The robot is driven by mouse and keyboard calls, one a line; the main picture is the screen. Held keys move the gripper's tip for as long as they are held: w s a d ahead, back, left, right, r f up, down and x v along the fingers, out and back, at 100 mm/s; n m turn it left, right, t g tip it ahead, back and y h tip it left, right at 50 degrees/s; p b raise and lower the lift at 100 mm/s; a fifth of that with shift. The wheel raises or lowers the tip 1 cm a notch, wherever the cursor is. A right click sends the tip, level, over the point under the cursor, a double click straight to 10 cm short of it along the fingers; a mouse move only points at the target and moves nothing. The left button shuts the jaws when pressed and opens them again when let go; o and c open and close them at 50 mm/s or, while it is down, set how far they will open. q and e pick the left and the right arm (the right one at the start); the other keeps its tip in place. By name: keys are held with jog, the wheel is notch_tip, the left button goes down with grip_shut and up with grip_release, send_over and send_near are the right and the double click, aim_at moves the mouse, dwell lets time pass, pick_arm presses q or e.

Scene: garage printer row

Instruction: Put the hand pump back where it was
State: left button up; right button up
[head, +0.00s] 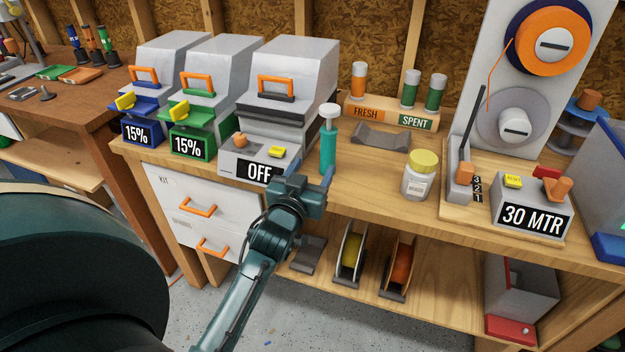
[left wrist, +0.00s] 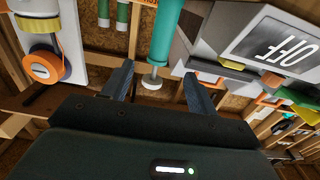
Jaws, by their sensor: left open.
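The hand pump (head: 328,146), a teal cylinder with a white top, stands upright on the workbench, just right of the box marked OFF. Its lower end is close behind my left gripper (head: 312,180) in the head view. In the left wrist view the pump (left wrist: 166,35) shows upside down, between and beyond the two spread fingers (left wrist: 158,86). My left gripper is open and holds nothing. I cannot tell whether a finger touches the pump. An empty grey cradle (head: 381,138) lies on the bench behind and right of the pump. My right gripper is out of view.
The OFF box (head: 240,165) is close left of the pump. A yellow-lidded jar (head: 421,178) stands to the right. Behind is the FRESH/SPENT rack (head: 390,115) with several capped tubes. Spools (head: 400,262) sit on the lower shelf. Bench around the cradle is mostly clear.

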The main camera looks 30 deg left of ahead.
pick_arm(q)
jog(key=s+d+f+m+g+h+p, duration=0.2)
jog(key=s+d+f+g+h, duration=0.1)
jog(key=s+d+f, duration=0.4)
jog(key=s+d+f+m+g+h+p, duration=0.2)
jog(key=s+d+f, duration=0.5)
jog(key=s, duration=0.7)
jog(key=d+m+g+h, duration=0.1)
jog(key=d+g+h, duration=0.1)
jog(key=shift+d+f, duration=0.3)
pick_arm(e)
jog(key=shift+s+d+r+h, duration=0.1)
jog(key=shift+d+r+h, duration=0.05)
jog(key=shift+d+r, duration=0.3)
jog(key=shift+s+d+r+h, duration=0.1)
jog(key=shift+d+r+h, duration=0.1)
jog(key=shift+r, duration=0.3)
pick_arm(q)
jog(key=shift+s, duration=0.1)
